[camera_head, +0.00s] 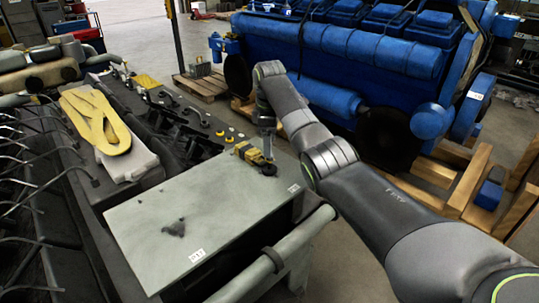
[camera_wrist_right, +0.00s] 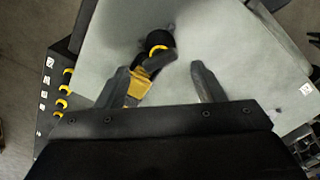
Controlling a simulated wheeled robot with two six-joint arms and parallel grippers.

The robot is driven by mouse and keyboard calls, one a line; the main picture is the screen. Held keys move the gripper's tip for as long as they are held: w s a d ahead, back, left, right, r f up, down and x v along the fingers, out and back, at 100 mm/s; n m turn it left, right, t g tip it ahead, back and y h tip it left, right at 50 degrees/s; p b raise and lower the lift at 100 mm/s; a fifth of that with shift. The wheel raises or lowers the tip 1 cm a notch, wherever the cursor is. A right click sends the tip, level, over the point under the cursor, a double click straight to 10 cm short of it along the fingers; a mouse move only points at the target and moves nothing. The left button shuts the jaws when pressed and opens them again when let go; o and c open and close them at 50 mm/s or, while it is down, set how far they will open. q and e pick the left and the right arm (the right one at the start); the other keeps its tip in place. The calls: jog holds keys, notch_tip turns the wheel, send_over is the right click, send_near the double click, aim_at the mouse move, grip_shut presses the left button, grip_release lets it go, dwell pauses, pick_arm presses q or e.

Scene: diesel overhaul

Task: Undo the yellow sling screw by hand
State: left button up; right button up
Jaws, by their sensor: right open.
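The small yellow-and-black fitting that I take for the sling screw (camera_head: 251,154) lies near the far right part of a pale flat plate (camera_head: 190,225). In the right wrist view the yellow part of the screw fitting (camera_wrist_right: 139,84) and a yellow ring on a black end show between and ahead of the fingers. My right gripper (camera_head: 267,148) points down beside the fitting. In the right wrist view its two fingers (camera_wrist_right: 160,76) are spread apart, the left one close to the yellow part. Contact cannot be told. My left gripper is not in view.
A folded yellow sling (camera_head: 98,122) lies on a pale block on the dark engine at left. Thin bent pipes (camera_head: 32,170) stick up at the left edge. A blue engine (camera_head: 340,55) on timber stands behind. The near plate surface is mostly clear.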

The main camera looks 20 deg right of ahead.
jog(key=m, duration=1.3)
jog(key=shift+m, duration=0.3)
jog(key=shift+f, duration=2.5)
jog(key=shift+c, duration=0.3)
grip_shut()
